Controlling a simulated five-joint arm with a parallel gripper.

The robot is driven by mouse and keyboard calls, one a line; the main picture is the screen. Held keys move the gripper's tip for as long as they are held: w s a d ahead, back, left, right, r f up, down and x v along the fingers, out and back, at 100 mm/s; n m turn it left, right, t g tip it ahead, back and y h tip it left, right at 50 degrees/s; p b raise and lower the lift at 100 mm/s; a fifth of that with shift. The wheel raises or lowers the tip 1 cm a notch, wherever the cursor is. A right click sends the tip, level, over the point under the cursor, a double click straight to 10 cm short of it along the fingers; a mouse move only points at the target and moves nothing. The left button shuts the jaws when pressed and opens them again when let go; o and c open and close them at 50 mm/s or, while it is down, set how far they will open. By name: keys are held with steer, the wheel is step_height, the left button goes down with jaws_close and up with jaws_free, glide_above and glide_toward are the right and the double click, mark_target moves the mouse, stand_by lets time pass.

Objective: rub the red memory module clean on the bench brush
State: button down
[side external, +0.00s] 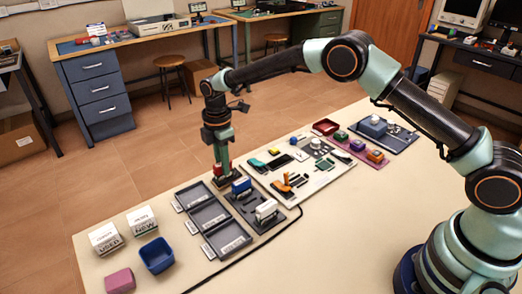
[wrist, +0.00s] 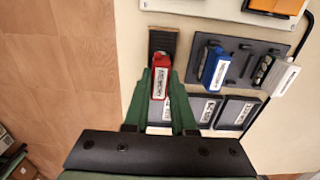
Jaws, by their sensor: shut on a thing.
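The red memory module (wrist: 161,72), with a white label, is between the green fingers of my gripper (wrist: 161,88) in the wrist view. My gripper is shut on it. In the side view my gripper (side external: 221,165) points down with the red module (side external: 218,170) low between its fingers. The dark brown bench brush (wrist: 163,40) lies at the module's far end in the wrist view; it shows below the gripper in the side view (side external: 229,183). The module's end overlaps the brush in the picture; I cannot tell if they touch.
A dark rack (side external: 256,212) holds a blue module (side external: 241,185) and a white module (side external: 266,209) close beside the brush. Several labelled grey trays (side external: 209,216) lie in front. A white board (side external: 310,185) with parts lies beyond. A blue bin (side external: 157,255) stands front left.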

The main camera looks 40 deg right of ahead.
steer(key=shift+f, duration=0.2)
stand_by(0.3)
steer(key=shift+d, duration=0.15)
steer(key=shift+d, duration=0.85)
steer(key=shift+a, duration=1)
steer(key=shift+d, duration=0.15)
steer(key=shift+d+f, duration=0.1)
steer(key=shift+d, duration=0.8)
